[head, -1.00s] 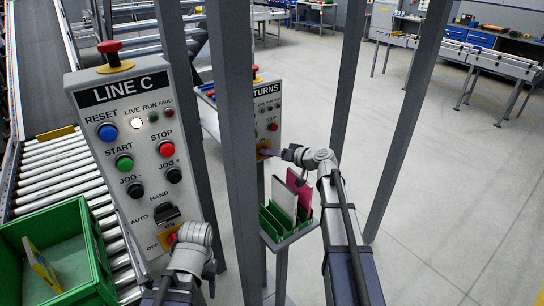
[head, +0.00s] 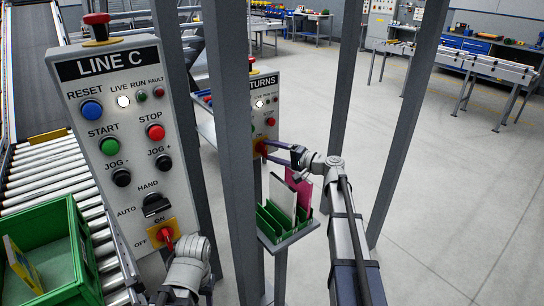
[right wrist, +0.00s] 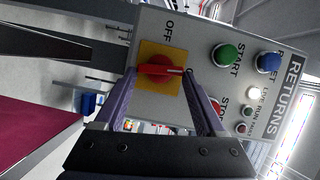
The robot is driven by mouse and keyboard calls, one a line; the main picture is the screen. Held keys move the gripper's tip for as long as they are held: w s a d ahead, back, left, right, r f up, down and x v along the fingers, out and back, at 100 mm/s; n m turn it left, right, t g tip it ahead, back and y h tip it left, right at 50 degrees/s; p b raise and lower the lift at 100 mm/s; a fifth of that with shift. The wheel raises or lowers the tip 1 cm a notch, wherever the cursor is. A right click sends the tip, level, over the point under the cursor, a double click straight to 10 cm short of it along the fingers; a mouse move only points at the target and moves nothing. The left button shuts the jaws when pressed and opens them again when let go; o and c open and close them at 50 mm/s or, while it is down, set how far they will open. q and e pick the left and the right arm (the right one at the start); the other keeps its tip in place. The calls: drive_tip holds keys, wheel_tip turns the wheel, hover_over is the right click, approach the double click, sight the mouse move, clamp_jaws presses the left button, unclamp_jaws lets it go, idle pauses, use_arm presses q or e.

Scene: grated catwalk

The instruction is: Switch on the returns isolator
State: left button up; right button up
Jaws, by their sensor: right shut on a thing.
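The RETURNS panel (head: 262,88) stands behind a grey post that hides its left part in the head view. Its returns isolator is a red knob (right wrist: 158,71) on a yellow plate (right wrist: 146,87). The knob's pale mark points toward the panel's top, away from the OFF label (right wrist: 169,31); the ON label is hidden. My right gripper (right wrist: 163,76) is shut on the knob, one purple finger on each side. The gripper also shows in the head view (head: 267,150). The white LIVE lamp (right wrist: 253,94) is lit. My left wrist is at the bottom, its fingers out of sight.
The nearer LINE C panel (head: 118,130) has its own red isolator (head: 167,238) on yellow. A green rack (head: 276,222) holding white and magenta boards stands below my right gripper. Grey posts flank my right arm. A green crate (head: 85,262) stands at the lower left.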

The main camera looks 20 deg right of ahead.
drive_tip(key=shift+f+m+y+b, duration=0.2)
drive_tip(key=shift+m+y+b, duration=0.1)
drive_tip(key=shift+m+b, duration=0.3)
idle(0.3)
drive_tip(key=o, duration=1.3)
drive_tip(key=shift+d, duration=0.1)
drive_tip(key=v, duration=0.7)
drive_tip(key=shift+s+d, duration=0.15)
drive_tip(key=shift+s, duration=0.2)
